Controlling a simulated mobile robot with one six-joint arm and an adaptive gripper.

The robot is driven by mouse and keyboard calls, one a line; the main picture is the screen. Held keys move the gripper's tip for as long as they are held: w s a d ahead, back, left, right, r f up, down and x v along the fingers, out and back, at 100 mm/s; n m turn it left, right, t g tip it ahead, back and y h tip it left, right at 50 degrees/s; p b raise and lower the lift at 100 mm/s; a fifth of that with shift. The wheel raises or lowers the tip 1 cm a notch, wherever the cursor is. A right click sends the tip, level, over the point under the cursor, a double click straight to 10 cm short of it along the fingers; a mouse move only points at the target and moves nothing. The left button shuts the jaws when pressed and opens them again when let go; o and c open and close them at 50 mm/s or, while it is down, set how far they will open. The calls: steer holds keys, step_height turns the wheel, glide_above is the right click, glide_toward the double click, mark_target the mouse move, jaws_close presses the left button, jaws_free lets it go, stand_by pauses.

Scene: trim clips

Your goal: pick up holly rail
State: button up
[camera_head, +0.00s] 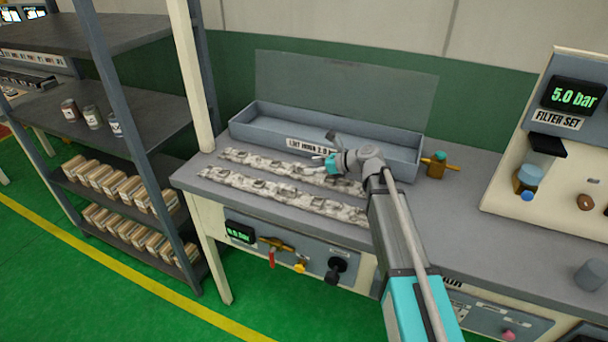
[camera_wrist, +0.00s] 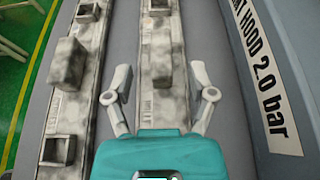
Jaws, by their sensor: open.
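Two long rails with small raised blocks lie side by side on the grey bench, both covered in mottled grey-white dust or lint. The back rail (camera_head: 268,164) is nearer the tray; the front rail (camera_head: 262,189) is nearer the bench's front edge. I cannot tell which one is the holly rail, as their colours are hidden. My gripper (camera_head: 325,160) is open and empty above the right part of the back rail. In the wrist view, my gripper's fingers (camera_wrist: 160,72) stand on either side of the back rail (camera_wrist: 161,95), with the front rail (camera_wrist: 75,90) to the left.
A blue-grey tray (camera_head: 257,123) labelled as a lint hood at 2.0 bar stands behind the rails, with a clear panel (camera_head: 340,85) behind. A brass valve (camera_head: 436,165) is at its right. A filter panel (camera_head: 545,140) stands right. A shelf upright (camera_head: 190,75) rises at the bench's left.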

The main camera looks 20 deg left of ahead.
mark_target(305, 166)
steer(key=shift+b+x, duration=1)
steer(key=shift+x, duration=1.6)
jaws_close()
